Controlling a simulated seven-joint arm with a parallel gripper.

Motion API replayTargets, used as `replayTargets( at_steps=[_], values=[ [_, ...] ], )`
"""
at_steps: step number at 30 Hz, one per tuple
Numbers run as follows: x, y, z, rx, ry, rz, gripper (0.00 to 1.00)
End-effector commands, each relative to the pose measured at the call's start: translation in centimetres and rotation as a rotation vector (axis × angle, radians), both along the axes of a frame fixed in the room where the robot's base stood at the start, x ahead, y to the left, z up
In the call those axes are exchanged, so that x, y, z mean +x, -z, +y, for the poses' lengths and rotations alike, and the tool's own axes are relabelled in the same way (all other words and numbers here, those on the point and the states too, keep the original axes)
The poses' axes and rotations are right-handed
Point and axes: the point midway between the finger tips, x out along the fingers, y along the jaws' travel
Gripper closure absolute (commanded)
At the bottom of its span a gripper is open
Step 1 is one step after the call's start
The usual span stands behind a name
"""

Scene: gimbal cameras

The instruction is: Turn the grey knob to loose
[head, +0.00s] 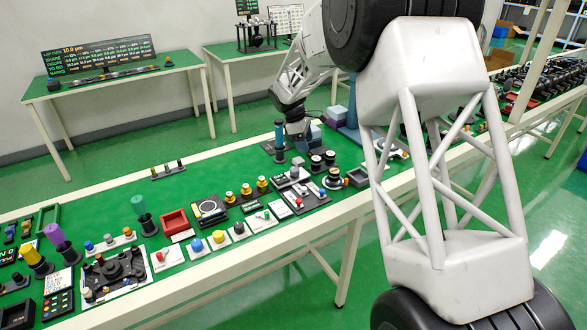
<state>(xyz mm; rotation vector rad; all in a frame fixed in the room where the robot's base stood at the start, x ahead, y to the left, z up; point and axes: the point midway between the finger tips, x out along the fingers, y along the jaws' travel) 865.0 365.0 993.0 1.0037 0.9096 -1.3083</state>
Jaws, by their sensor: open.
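My gripper (299,143) hangs over the far side of the long green bench (215,163), beside an upright blue-topped cylinder (279,140). Its jaws are small and dark in this view, and nothing shows held in them. Several small knobs stand just in front of it. Two dark round knobs with pale tops (316,160) are to its lower right, and a round dial (333,180) with a pale ring is nearer the front edge. I cannot tell for sure which of these is the grey knob, nor read any loose marking.
Panels with coloured knobs, a red open box (176,222) and a joystick-like cylinder with a green top (140,207) fill the bench to the left. Grey and blue blocks (337,113) stand close behind my gripper. Free green surface lies along the bench's back left.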

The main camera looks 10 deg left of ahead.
Motion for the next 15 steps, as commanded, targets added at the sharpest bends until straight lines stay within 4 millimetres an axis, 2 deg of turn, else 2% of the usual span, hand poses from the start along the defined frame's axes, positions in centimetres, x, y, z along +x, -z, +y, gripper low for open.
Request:
replayTargets(
  at_steps=[3, 7, 10, 15],
  values=[
    [1.3, 2.6, 2.7, -0.023, -0.064, 0.021, 0.35],
    [2.3, 4.9, 5.1, -0.044, -0.124, 0.04, 0.35],
    [2.8, 6.3, 6.5, -0.056, -0.16, 0.051, 0.35],
    [3.3, 7.5, 7.7, -0.067, -0.193, 0.06, 0.35]
  ],
)
